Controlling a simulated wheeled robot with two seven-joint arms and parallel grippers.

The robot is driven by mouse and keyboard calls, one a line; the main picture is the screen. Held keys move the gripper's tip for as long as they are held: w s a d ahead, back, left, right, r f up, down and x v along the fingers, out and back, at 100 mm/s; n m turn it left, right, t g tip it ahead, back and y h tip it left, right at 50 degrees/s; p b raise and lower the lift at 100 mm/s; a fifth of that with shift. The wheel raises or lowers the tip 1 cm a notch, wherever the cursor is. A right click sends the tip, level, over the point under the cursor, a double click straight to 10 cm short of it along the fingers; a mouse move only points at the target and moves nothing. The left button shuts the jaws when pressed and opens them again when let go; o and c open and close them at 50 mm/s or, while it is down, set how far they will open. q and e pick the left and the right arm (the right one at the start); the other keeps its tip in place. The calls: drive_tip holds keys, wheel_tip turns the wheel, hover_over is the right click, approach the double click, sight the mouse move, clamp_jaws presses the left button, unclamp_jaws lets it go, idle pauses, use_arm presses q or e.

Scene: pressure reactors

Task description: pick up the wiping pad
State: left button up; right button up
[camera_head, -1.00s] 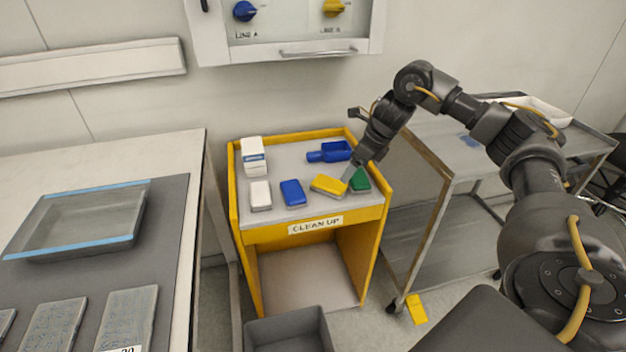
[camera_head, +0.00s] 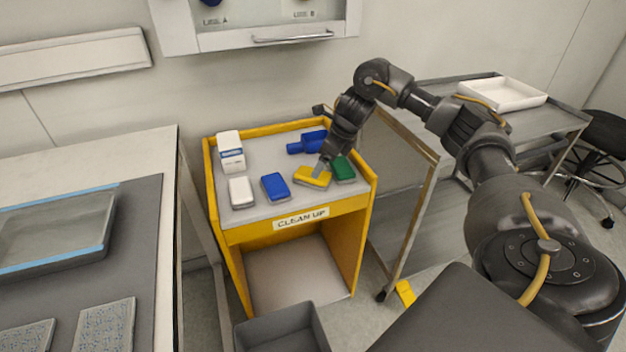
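Small pads in several colours lie on the grey top of the yellow clean-up cart (camera_head: 366,196): a white one (camera_head: 241,192), a blue one (camera_head: 275,187), a yellow one (camera_head: 311,177) and a green one (camera_head: 344,171). The frames do not show which of them is the wiping pad. My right gripper (camera_head: 319,169) points down at the yellow pad, its tips over the pad's far edge and hiding part of it. Whether its fingers are apart or closed on the pad is too small to tell. My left gripper is out of view.
A white bottle or box (camera_head: 231,152) and a blue scoop-like item (camera_head: 308,143) stand behind the pads. A grey bin (camera_head: 282,332) is on the floor in front. A metal trolley (camera_head: 428,160) with a white tray (camera_head: 503,94) is right; a bench (camera_head: 150,154) is left.

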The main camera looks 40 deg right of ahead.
drive_tip(key=shift+b+x, duration=0.35)
drive_tip(key=shift+x, duration=2.3)
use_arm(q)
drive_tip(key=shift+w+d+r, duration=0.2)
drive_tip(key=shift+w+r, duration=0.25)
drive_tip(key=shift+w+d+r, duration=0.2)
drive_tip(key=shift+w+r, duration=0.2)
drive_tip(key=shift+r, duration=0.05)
use_arm(e)
drive_tip(key=c, duration=1.2)
drive_tip(key=shift+o, duration=0.2)
drive_tip(key=shift+r, duration=0.1)
